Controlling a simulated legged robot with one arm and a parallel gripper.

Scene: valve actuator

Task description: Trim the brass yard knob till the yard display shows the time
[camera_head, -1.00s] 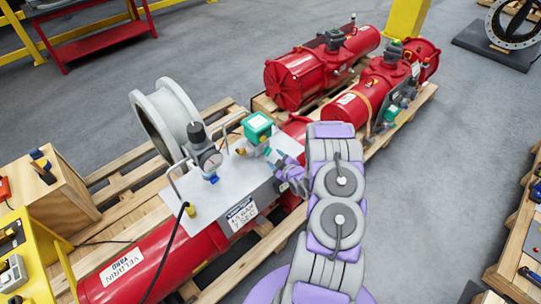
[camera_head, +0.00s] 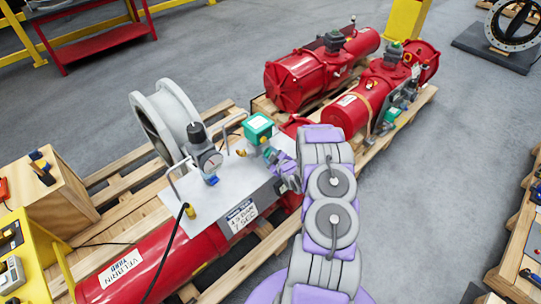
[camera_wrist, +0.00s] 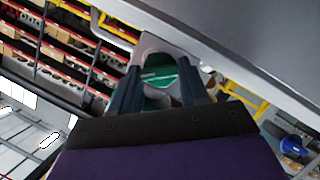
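The red actuator labelled VELDRIN YARD (camera_head: 122,276) lies on a pallet, with a grey plate (camera_head: 207,193) on top. A teal box with a pale face (camera_head: 258,126) stands at the plate's far end; I cannot read any figures on it. A small brass-coloured part (camera_head: 241,153) shows just below it, small and partly hidden. A white sign reading about 4.5 BAR, 7 SEC (camera_head: 241,215) is on the side. My gripper (camera_head: 271,153) is close beside the teal box. In the wrist view its two fingers (camera_wrist: 160,88) stand apart, with green and pale grey surfaces behind them; contact cannot be told.
A large grey flanged ring (camera_head: 165,115) stands behind. A black cable (camera_head: 172,240) runs down the front. More red actuators (camera_head: 310,75) lie on a pallet beyond.

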